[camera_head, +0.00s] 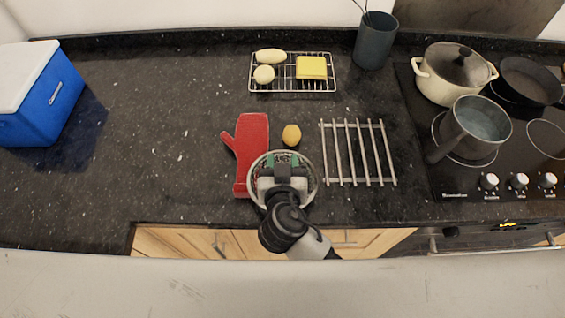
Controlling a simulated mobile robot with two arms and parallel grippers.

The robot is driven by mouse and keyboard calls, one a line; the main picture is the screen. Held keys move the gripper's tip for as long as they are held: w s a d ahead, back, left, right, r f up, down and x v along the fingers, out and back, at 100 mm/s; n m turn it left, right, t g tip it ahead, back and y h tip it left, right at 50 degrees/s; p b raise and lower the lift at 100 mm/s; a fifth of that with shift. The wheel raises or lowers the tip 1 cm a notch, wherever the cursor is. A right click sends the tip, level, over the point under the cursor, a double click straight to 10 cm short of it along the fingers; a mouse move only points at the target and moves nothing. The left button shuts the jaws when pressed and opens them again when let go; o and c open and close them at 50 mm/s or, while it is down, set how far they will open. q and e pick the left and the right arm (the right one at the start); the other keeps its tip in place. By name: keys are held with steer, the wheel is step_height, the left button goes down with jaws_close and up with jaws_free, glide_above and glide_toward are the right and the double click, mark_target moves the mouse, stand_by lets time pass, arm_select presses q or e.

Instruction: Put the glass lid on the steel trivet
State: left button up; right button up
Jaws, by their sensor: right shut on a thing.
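The glass lid (311,180) is a clear round disc with a pale rim near the counter's front edge. My right gripper (282,165) is over its middle and shut on it; the gripper hides the knob and much of the glass. The lid overlaps the lower part of a red oven mitt in the picture. I cannot tell how high it is above the counter. The steel trivet (358,153) is a rack of parallel bars lying flat on the counter, just right of the lid and apart from it. Nothing lies on the trivet. My left gripper is not in view.
The red mitt (251,140) and a small yellow egg-like item (291,135) lie beside the lid. A wire rack (290,86) with food stands behind. The cooktop (420,110) with pots is right of the trivet. A blue cooler (50,105) stands left; the left counter is clear.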

steer(key=shift+f, duration=0.15)
steer(key=o, duration=1.1)
steer(key=shift+c, duration=0.2)
